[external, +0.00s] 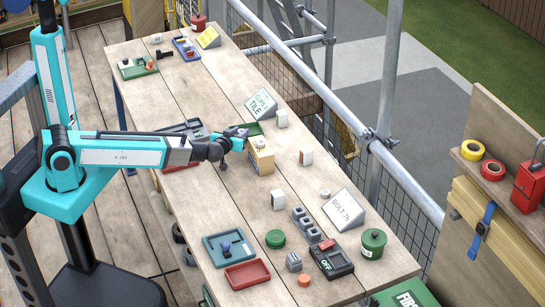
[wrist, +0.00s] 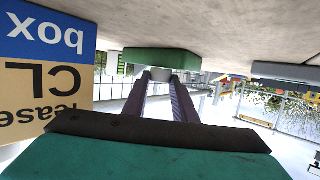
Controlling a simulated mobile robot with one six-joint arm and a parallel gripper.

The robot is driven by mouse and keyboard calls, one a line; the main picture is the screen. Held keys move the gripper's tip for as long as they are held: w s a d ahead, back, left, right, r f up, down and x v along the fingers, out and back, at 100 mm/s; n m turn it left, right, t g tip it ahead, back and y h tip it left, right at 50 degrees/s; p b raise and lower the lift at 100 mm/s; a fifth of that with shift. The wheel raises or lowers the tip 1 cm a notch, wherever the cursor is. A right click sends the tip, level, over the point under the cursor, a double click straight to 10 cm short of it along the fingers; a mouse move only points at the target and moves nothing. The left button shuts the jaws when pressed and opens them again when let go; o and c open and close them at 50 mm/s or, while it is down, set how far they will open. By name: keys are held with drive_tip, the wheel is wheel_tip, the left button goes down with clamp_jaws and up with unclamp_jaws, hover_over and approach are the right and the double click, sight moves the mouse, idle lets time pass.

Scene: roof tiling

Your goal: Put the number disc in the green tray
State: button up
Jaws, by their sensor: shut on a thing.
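My gripper (external: 238,134) is over the middle of the bench, low and close to the green tray (external: 254,128). In the wrist view its two dark fingers (wrist: 160,85) are shut on a small pale thing, the number disc (wrist: 160,74). Only the disc's edge shows, and no number can be read. The green tray (wrist: 160,58) lies just beyond the fingertips in that upside-down view. The gripper hides part of the tray in the external view. I cannot tell whether the disc is over the tray or short of it.
A tan box (external: 261,158) with a blue label stands right beside my gripper; it looms large in the wrist view (wrist: 45,75). A sign (external: 261,104) stands behind the tray. Another green tray (external: 125,74) with things in it sits at the far end. A red tray (external: 247,274) lies near the front.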

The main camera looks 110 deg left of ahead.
drive_tip(key=shift+f+b, duration=0.15)
drive_tip(key=shift+b, duration=0.2)
drive_tip(key=o, duration=1)
drive_tip(key=shift+r+p, duration=0.25)
drive_tip(key=shift+p, duration=0.2)
drive_tip(key=shift+d, duration=0.3)
drive_tip(key=shift+b+v, duration=1.35)
drive_tip(key=shift+v, duration=1.4)
drive_tip(key=p+v, duration=0.2)
drive_tip(key=v, duration=0.1)
drive_tip(key=shift+r, duration=0.15)
drive_tip(key=p, duration=0.1)
drive_tip(key=d+p, duration=0.1)
drive_tip(key=p, duration=0.1)
drive_tip(key=shift+w+d+r, duration=0.1)
drive_tip(key=shift+d+r, duration=0.1)
drive_tip(key=shift+r, duration=0.05)
drive_tip(key=shift+d+r+p, duration=0.1)
drive_tip(key=shift+d+p, duration=0.55)
drive_tip(key=shift+p, duration=0.4)
